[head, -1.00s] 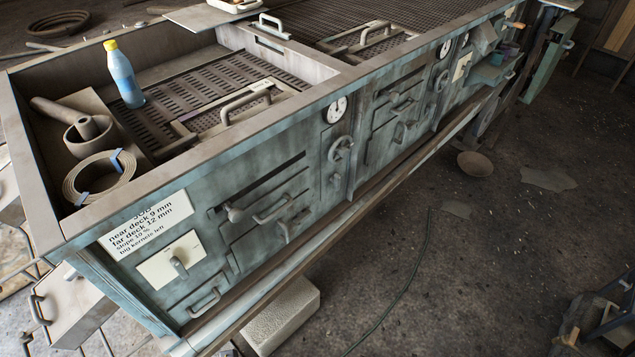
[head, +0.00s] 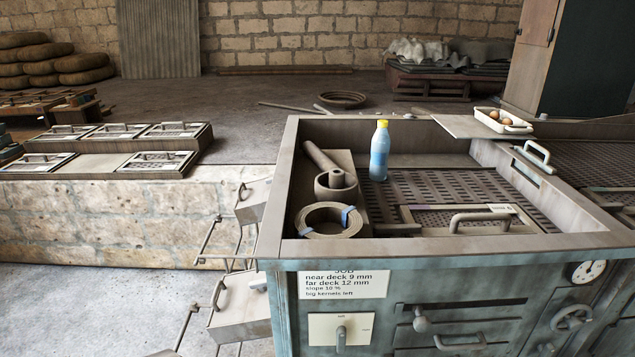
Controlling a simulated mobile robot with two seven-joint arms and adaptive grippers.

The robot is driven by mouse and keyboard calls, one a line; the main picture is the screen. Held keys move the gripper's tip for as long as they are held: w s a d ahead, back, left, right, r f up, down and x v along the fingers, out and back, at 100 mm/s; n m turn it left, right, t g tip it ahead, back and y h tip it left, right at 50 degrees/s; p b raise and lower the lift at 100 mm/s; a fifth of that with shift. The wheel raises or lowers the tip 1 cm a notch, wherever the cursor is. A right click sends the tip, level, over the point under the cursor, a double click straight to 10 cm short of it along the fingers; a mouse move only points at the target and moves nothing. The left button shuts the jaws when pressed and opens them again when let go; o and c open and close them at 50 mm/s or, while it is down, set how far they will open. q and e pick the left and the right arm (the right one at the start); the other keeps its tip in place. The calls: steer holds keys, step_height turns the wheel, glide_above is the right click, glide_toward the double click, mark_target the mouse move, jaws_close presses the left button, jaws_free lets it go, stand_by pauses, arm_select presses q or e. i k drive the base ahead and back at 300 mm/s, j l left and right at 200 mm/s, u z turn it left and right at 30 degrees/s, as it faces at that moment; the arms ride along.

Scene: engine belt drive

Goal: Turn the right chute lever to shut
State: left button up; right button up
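Neither of my grippers is in view. A grey-green machine (head: 460,251) with a deep open top stands at the right. On its front, under a printed card (head: 343,284), a white plate (head: 325,332) carries a grey lever (head: 341,338) pointing roughly upright; the plate's lower part is cut off. Two grey chute-like boxes stick out from its left side, an upper one (head: 252,208) and a lower one (head: 241,307), with thin handles. I cannot tell which lever is the right chute lever, nor whether it is open or shut.
The machine top holds a blue bottle (head: 379,155), a coiled strap (head: 323,221) and a slotted deck (head: 450,188). A low stone wall (head: 110,222) with framed screens (head: 137,139) stands left. Bare floor (head: 85,305) lies in front of it.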

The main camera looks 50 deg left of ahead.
mark_target(261, 284)
steer(key=u, duration=1.95)
steer(key=j+z, duration=0.7)
steer(key=z, duration=0.2)
steer(key=k+j+z, duration=0.1)
steer(key=j+z, duration=0.2)
steer(key=z, duration=0.15)
